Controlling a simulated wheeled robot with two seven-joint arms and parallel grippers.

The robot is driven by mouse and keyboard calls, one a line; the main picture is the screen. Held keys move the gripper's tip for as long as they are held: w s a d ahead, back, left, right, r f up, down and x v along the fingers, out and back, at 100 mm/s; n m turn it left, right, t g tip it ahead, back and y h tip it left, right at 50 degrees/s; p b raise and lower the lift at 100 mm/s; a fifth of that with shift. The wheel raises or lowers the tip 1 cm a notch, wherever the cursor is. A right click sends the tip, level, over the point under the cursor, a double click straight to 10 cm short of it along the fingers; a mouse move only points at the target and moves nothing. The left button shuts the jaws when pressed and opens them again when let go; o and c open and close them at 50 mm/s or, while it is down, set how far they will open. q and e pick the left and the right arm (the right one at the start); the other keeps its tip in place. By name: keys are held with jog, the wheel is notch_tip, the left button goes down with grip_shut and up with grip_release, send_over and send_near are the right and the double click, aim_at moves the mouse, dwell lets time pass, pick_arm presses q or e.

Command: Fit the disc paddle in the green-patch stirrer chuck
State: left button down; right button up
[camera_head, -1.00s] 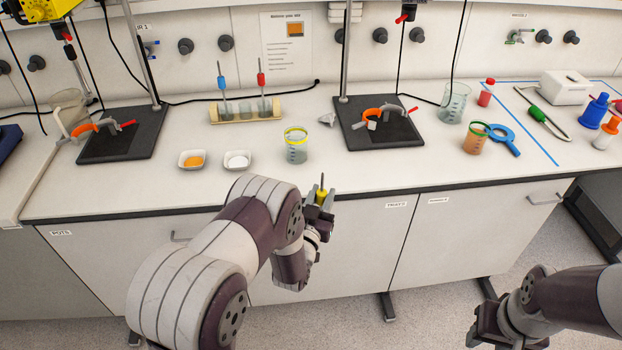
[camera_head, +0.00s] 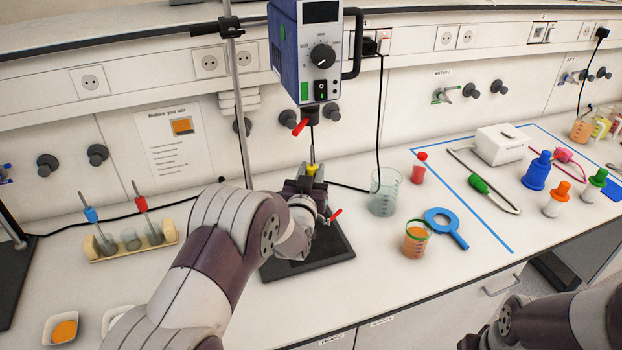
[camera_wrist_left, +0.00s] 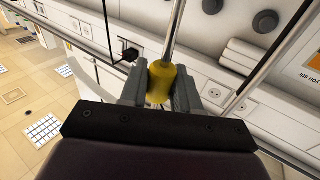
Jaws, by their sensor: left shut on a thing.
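My left gripper (camera_head: 308,178) is shut on the yellow collar of the disc paddle (camera_head: 311,167). The collar (camera_wrist_left: 162,84) also shows between the two fingers in the left wrist view, with the thin metal shaft rising from it. The paddle's disc end is hidden. The blue stirrer (camera_head: 306,50) carries a green patch on its front, and its chuck (camera_head: 309,114) with a red lever hangs below. The shaft stands roughly upright under the chuck, its tip apparently below it; the exact alignment is unclear. My right gripper (camera_head: 484,338) is at the bottom edge, its fingers unclear.
The dark stand base (camera_head: 335,250) lies below my left gripper, with the metal rod at its left. An empty beaker (camera_head: 383,192), an orange-filled beaker (camera_head: 416,238) and a blue ring tool (camera_head: 446,226) stand to the right.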

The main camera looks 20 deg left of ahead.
aim_at(311, 155)
pick_arm(q)
jog(key=shift+s+r, duration=0.6)
jog(key=shift+r, duration=0.05)
jog(key=shift+s+r+p, duration=0.15)
jog(key=shift+r+p, duration=0.15)
jog(key=shift+p, duration=0.2)
jog(key=shift+w+r+p, duration=0.4)
jog(key=shift+r+p, duration=0.35)
jog(key=shift+p, duration=0.25)
jog(key=shift+s+r+p, duration=0.2)
jog(key=shift+r+p, duration=0.8)
jog(key=shift+r, duration=0.15)
jog(key=shift+f+b, duration=0.3)
jog(key=shift+b, duration=0.05)
jog(key=shift+w+f, duration=0.1)
jog(key=shift+f, duration=0.05)
jog(key=shift+b, duration=0.35)
pick_arm(e)
jog(key=r, duration=0.4)
jog(key=shift+s, duration=0.5)
